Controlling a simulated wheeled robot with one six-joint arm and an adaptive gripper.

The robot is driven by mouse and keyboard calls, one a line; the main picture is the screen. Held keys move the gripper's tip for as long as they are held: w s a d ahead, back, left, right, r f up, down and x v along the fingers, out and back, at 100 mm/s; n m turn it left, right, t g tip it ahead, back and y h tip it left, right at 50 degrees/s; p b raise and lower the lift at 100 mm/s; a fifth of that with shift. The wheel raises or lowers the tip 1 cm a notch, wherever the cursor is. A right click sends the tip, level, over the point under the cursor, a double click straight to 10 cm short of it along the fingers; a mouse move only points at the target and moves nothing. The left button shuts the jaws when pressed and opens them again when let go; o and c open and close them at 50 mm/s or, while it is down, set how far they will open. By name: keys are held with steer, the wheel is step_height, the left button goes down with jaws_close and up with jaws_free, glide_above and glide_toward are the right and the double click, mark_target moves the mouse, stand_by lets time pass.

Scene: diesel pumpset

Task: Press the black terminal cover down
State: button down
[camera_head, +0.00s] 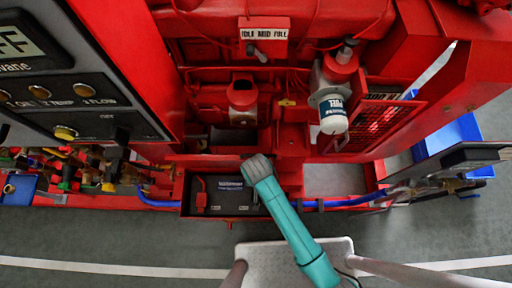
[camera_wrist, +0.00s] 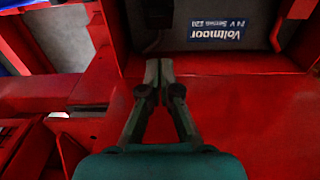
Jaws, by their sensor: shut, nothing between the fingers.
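The battery (camera_wrist: 205,36), grey with a blue "Voltmoor" label, shows at the top of the wrist view. A small dark block (camera_wrist: 158,12) at the top edge, left of the label, looks like the black terminal cover. Its upper part is cut off and its lid angle cannot be told. My gripper (camera_wrist: 158,68) is shut and empty, its tips below the dark block in the picture, with a visible gap. In the head view the battery (camera_head: 228,198) sits in a red tray. My teal arm covers its right end there and hides the gripper.
The red tray rim (camera_wrist: 215,65) runs just beyond my fingertips. A red terminal part (camera_head: 200,197) is at the battery's left. A blue hose (camera_head: 345,202) runs right of the tray. The white fuel filter (camera_head: 333,114) and red engine parts stand behind.

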steer(key=f, duration=0.1)
steer(key=s+f, duration=0.1)
steer(key=f, duration=0.2)
steer(key=shift+s+f, duration=0.35)
steer(key=shift+s, duration=0.05)
steer(key=shift+s+f, duration=0.35)
steer(key=shift+f, duration=0.05)
steer(key=shift+s, duration=0.1)
steer(key=shift+s+t, duration=0.3)
steer(key=shift+t, duration=0.1)
steer(key=shift+s+f+t, duration=0.15)
steer(key=shift+s+t, duration=0.15)
